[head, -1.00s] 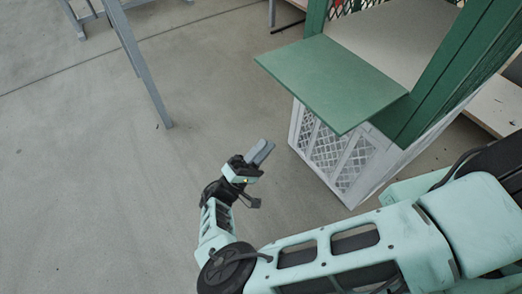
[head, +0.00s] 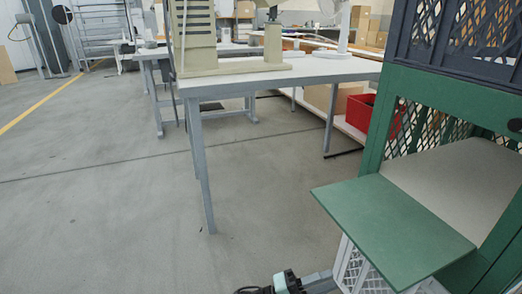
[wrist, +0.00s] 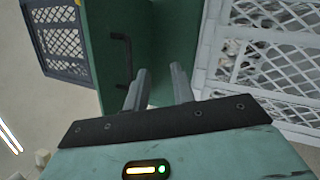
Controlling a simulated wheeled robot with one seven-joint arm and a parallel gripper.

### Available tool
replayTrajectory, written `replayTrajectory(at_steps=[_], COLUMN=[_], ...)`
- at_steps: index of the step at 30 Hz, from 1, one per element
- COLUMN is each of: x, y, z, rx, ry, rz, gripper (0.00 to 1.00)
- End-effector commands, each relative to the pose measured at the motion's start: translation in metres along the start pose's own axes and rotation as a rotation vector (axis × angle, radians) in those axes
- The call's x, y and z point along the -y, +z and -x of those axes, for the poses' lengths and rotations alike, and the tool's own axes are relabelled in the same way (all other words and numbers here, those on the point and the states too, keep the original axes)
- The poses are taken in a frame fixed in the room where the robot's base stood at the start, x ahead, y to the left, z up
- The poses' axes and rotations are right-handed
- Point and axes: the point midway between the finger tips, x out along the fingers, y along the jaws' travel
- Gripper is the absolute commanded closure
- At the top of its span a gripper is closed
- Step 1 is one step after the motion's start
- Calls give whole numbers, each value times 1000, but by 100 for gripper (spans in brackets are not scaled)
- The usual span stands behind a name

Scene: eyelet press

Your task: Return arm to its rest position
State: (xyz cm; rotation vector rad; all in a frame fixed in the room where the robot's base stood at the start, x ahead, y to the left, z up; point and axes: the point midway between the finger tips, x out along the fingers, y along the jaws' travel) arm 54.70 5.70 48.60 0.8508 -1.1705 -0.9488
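My gripper (wrist: 158,88) shows in the wrist view with its two grey fingers apart and nothing between them. Beyond the fingers are a green panel with a dark handle and white lattice crates. In the head view only part of my gripper (head: 318,280) shows at the bottom edge, beside the white crate (head: 352,268) and below the green shelf board (head: 395,225). The rest of my arm is out of the head view.
A green cabinet (head: 375,130) with a dark crate (head: 460,35) on top stands at the right. A white table (head: 280,76) carries a beige machine (head: 196,38). A red bin (head: 360,110) sits behind it. The grey floor (head: 100,210) at the left is clear.

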Motion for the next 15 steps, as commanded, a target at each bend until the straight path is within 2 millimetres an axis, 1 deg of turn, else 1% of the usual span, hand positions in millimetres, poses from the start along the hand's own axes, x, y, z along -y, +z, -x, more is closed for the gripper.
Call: replayTrajectory(at_steps=[1,3,6,11,15], x=[-1,1,2,-6,-23], y=[4,11,23,46,68], z=[-9,-17,-24,-25,-21], rx=[35,65,96,106,80], ry=[-98,-225,-409,-704,-956], rz=[69,160,274,424,517], gripper=[75,75,75,75,75])
